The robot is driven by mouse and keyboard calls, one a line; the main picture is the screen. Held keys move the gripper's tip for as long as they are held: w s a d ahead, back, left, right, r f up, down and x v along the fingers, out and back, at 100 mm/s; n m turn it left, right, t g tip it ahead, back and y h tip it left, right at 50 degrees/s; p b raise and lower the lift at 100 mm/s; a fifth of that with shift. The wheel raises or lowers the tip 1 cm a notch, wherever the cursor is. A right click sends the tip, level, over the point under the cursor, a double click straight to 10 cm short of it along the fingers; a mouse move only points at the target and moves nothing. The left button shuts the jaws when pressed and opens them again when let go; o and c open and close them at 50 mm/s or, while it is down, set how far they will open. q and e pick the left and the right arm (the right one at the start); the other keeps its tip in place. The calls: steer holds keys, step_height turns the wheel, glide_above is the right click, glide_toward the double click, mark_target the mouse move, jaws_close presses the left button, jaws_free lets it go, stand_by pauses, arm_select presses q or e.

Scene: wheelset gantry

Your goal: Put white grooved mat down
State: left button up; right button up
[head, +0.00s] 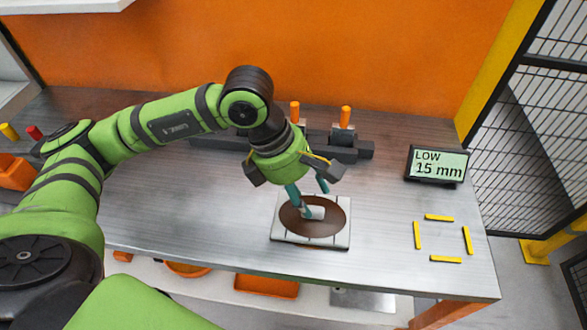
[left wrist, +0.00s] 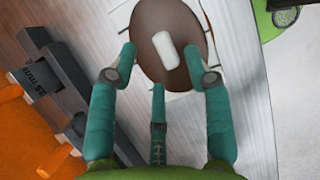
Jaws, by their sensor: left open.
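The white grooved mat (head: 341,240) lies flat on the grey metal bench, in the middle of the head view. A brown oval disc (head: 335,212) lies on the mat, and a small white rounded piece (head: 316,213) lies on the disc. My left gripper (head: 309,197) points down over the disc with its teal fingers spread open. In the left wrist view, the white piece (left wrist: 165,50) shows between and beyond the fingertips, with the disc (left wrist: 185,72) around it. I cannot tell whether a finger touches anything. My right gripper is in neither view.
Yellow strips (head: 438,217) mark a square on the bench at the right. A display (head: 437,164) reading "LOW 15 mm" stands behind it. A dark grey rack with orange-topped pegs (head: 346,118) stands behind the gripper. Bare bench lies between the mat and the strips.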

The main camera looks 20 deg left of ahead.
arm_select(q)
steer(key=b+v, duration=0.1)
steer(key=v, duration=0.8)
